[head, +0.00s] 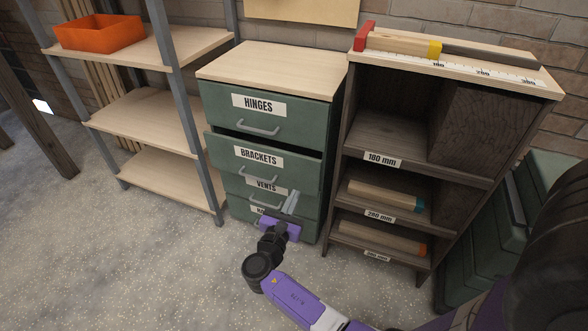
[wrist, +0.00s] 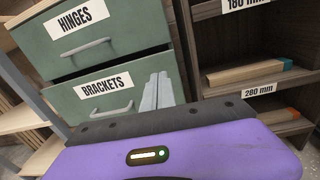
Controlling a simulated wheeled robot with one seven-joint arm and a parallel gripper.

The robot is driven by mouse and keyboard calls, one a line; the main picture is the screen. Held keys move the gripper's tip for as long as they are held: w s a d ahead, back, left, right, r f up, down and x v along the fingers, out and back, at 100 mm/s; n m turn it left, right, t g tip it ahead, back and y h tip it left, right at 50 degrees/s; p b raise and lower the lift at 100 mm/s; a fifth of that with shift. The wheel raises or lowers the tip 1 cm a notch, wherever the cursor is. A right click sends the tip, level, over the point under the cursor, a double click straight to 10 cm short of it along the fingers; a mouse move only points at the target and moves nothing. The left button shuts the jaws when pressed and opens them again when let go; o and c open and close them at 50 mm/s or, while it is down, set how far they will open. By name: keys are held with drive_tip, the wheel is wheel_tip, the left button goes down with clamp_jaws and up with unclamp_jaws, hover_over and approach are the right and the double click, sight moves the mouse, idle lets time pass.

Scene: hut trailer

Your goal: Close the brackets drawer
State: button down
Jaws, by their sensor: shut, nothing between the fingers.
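The brackets drawer (head: 300,172) is the second one down in a green cabinet with a wooden top. It stands partly out, with a dark gap showing above its front. Its grey handle (head: 258,174) is free. In the wrist view the brackets drawer (wrist: 70,107) is at the centre left, labelled BRACKETS. My gripper (head: 292,195) is shut and empty, in front of the cabinet, overlapping the vents drawer below in the head view. In the wrist view my gripper (wrist: 157,82) overlaps the right part of the brackets drawer front; whether it touches is unclear.
The hinges drawer (head: 300,113) above is shut. A dark shelf unit (head: 470,125) with wood pieces stands close on the right. Grey-framed shelving (head: 145,118) with an orange bin (head: 98,34) stands left. The floor (head: 150,250) in front is clear.

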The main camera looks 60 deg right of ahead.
drive_tip(key=s, duration=0.1)
drive_tip(key=g+b, duration=0.1)
drive_tip(key=b, duration=0.2)
approach(316, 163)
drive_tip(key=d, duration=0.6)
drive_tip(key=shift+w+d, duration=0.2)
drive_tip(key=shift+d, duration=0.2)
drive_tip(key=shift+d, duration=0.1)
drive_tip(key=d, duration=0.3)
drive_tip(key=shift+w+d+f+b, duration=0.1)
drive_tip(key=shift+w+d+b, duration=0.1)
drive_tip(key=shift+b, duration=0.2)
drive_tip(key=shift+d, duration=0.5)
